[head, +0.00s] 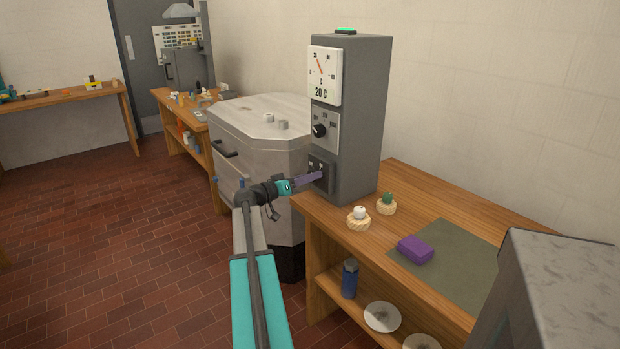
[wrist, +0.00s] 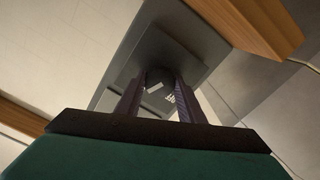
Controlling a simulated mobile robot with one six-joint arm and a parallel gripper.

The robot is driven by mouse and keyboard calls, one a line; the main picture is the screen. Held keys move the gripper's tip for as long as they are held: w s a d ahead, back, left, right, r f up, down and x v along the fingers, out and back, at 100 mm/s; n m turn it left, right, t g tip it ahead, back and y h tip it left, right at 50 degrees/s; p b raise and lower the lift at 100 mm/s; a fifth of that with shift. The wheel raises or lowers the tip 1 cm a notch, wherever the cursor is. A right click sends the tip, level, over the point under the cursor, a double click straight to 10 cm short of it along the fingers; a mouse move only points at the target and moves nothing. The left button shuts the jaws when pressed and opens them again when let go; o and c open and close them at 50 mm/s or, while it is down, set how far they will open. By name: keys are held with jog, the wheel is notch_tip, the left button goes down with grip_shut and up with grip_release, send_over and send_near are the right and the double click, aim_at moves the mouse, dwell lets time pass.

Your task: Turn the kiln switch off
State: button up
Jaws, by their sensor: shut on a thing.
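The grey control tower (head: 357,120) stands on the wooden bench beside the pale kiln (head: 262,125). Its lower dark panel (head: 322,165) carries the kiln switch, mostly hidden by my gripper in the head view. My gripper (head: 319,176) reaches this panel from the left. In the wrist view my two fingers (wrist: 158,88) are shut on the dark kiln switch (wrist: 158,74), with pale markings on the panel beside it. I cannot tell the switch's exact position. Above, the tower has a black knob (head: 319,130) and a gauge (head: 323,75) reading 20 C. A green lamp (head: 346,30) shows on top.
A blue bottle (head: 350,278) and plates (head: 382,316) sit on the shelf below. The brick floor at left is clear.

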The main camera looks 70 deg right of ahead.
jog(key=shift+n, duration=0.3)
jog(key=shift+s+a+f+n+p, duration=0.1)
jog(key=shift+n+p, duration=0.7)
jog(key=shift+n, duration=3.5)
jog(key=shift+a+f+n+p, duration=0.1)
jog(key=shift+n+p, duration=0.7)
jog(key=shift+n, duration=3.5)
jog(key=o, duration=0.9)
jog(key=shift+o, duration=0.7)
jog(key=shift+d+r, duration=0.1)
